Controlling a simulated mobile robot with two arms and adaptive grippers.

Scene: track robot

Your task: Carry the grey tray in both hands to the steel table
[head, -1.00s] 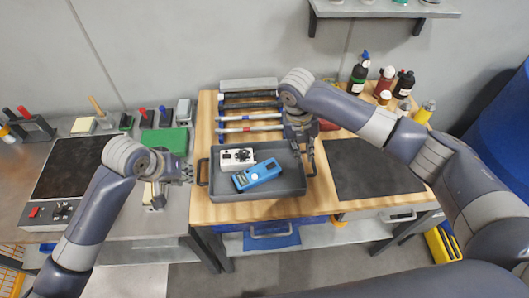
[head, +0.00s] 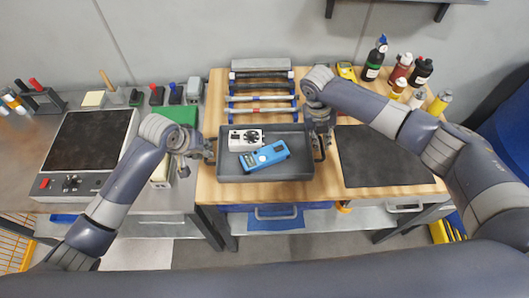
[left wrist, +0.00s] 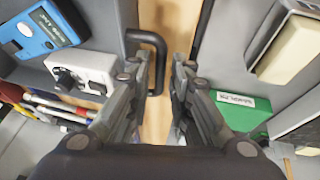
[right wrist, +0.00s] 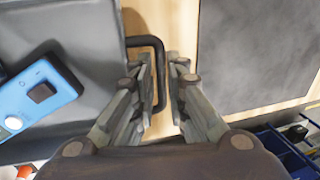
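The grey tray (head: 265,172) stands on the wooden workbench and carries a white device (head: 245,140) and a blue meter (head: 264,156). My left gripper (head: 209,152) is at the tray's left handle; in the left wrist view the black handle (left wrist: 151,38) reaches between its parted fingers (left wrist: 165,68). My right gripper (head: 322,146) is at the right end; in the right wrist view the right handle (right wrist: 160,62) lies between its open fingers (right wrist: 163,68). Neither gripper is closed on its handle. The steel table (head: 152,203) adjoins the bench at the left.
A hotplate (head: 85,140), a green box (head: 185,115) and small items occupy the steel table. Rods on a rack (head: 262,88) lie behind the tray. A dark mat (head: 385,157) is right of it, with bottles (head: 375,60) behind.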

